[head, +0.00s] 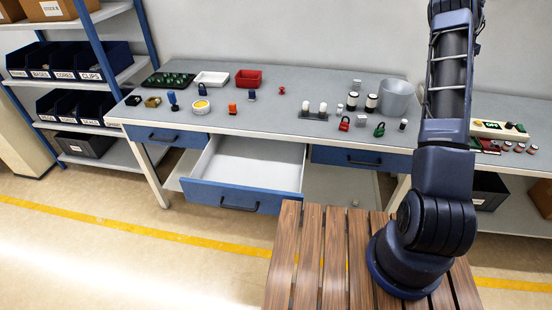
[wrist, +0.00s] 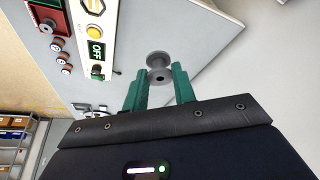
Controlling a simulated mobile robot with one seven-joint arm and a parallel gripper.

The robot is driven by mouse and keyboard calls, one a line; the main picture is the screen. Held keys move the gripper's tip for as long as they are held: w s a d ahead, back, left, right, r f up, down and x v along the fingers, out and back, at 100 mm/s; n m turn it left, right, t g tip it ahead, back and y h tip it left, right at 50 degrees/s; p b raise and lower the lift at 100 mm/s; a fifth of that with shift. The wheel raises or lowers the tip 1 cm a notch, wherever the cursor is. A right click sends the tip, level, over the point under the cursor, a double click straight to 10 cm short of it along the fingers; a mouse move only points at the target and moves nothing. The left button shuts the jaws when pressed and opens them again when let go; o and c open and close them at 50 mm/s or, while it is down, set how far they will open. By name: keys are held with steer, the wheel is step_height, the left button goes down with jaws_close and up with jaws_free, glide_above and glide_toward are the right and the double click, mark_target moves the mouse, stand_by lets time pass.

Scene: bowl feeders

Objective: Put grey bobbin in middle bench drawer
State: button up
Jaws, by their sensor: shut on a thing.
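The grey bobbin (wrist: 158,60) shows in the wrist view, a spool with a round flange at each end. My gripper (wrist: 159,78) has its green fingers shut on the bobbin at their tips. In the head view my arm rises out of the top of the picture, so the gripper and bobbin are not seen there. The middle bench drawer (head: 232,196) is pulled out in the head view, with a blue front and a pale inside that looks empty. The blue drawers to its left (head: 165,137) and right (head: 360,158) are shut.
The bench top (head: 255,110) carries padlocks, stamps, a red bin (head: 249,79), a white tray (head: 211,78) and a grey pot (head: 396,98). A control panel (head: 498,130) sits on the right bench. A slatted wooden surface (head: 310,255) is in front. Floor is clear before the drawer.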

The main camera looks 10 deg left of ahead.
steer(key=s+a+m, duration=0.2)
steer(key=s+a, duration=0.1)
steer(key=a, duration=4.3)
steer(key=s+a+m+g, duration=0.1)
steer(key=s+a, duration=0.6)
steer(key=a, duration=0.5)
steer(key=s+a+m+g, duration=0.1)
steer(key=s+a, duration=0.6)
steer(key=a, duration=0.5)
steer(key=m, duration=0.3)
glide_above(242, 180)
steer(key=s+d, duration=0.1)
steer(key=s, duration=0.3)
steer(key=shift+g+h, duration=0.3)
steer(key=f, duration=3.6)
steer(key=shift+w+d+f, duration=0.1)
steer(key=shift+w+f, duration=0.15)
steer(key=shift+f, duration=0.15)
steer(key=shift+f, duration=0.1)
steer(key=o, duration=0.9)
